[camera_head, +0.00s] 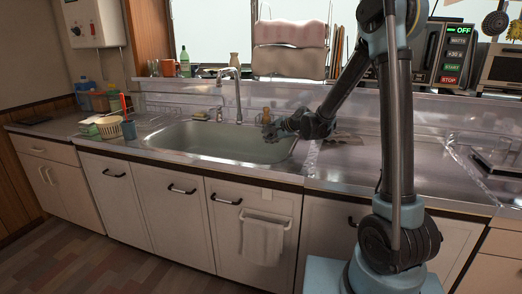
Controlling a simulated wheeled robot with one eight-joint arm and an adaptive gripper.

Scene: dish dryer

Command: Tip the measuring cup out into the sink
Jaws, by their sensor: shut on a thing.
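The sink (205,142) is a wide steel basin set in the counter, and it looks empty in the part I see. My gripper (271,129) is above the right part of the sink, reached in from the right, with its fingers pointing left. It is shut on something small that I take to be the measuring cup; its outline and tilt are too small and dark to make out. A small brown thing (266,115) shows just behind the fingers; I cannot tell whether it touches them.
The faucet (238,95) rises behind the sink, left of my gripper. A basket (109,127) and a blue cup (128,130) stand on the counter left of the sink. A dish rack with a cloth (290,50) stands above the back ledge. The counter right of the sink is mostly clear.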

